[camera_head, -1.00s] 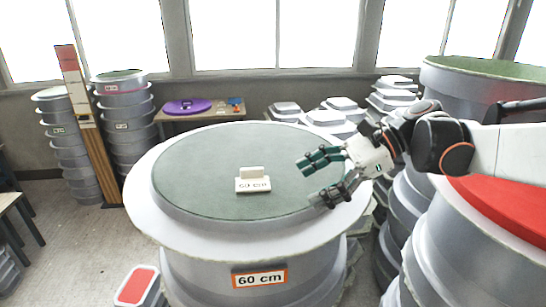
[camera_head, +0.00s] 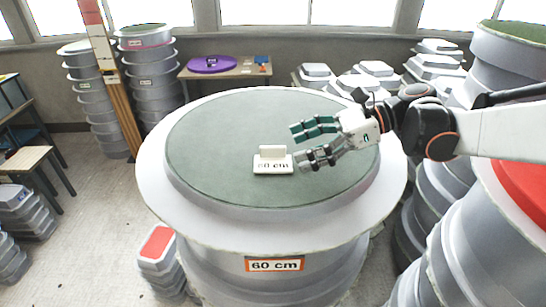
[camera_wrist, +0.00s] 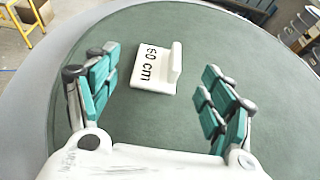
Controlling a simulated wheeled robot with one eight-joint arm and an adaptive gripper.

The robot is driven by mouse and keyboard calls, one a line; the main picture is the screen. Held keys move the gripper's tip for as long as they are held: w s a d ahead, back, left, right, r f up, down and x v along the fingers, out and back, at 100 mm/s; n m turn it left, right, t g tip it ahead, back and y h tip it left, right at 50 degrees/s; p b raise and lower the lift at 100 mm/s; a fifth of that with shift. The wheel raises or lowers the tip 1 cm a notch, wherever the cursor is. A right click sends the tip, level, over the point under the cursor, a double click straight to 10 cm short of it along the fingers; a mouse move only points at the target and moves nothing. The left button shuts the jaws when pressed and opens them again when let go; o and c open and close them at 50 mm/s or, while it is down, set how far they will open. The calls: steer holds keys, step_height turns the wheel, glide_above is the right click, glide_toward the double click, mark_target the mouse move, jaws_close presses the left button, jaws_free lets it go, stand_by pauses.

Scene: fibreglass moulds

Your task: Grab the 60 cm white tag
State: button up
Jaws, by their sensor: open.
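The white 60 cm tag (camera_head: 272,164) stands on the green top of a round grey mould (camera_head: 215,140). It has a flat base with black lettering and an upright plate behind it. My gripper (camera_head: 308,146) is open and empty, just right of the tag in the head view, its fingers pointing left towards it. In the wrist view the tag (camera_wrist: 158,72) lies ahead of my gripper (camera_wrist: 155,88), between the lines of its two finger sets and beyond their tips. No finger appears to touch it.
An orange-framed 60 cm label (camera_head: 275,265) is fixed to the mould's side. Stacked moulds (camera_head: 153,75) stand at the back left, and a low table with a purple lid (camera_head: 212,64) is behind. More grey moulds crowd the right. The green top is otherwise clear.

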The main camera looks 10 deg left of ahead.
mark_target(281, 162)
steer(key=p+x, duration=0.1)
steer(key=x, duration=0.3)
steer(key=shift+s+a, duration=0.15)
steer(key=shift+a, duration=0.15)
steer(key=shift+a+f+p, duration=0.2)
steer(key=shift+a+p, duration=0.1)
steer(key=shift+a, duration=0.1)
steer(key=shift+d, duration=0.1)
steer(key=c, duration=1.1)
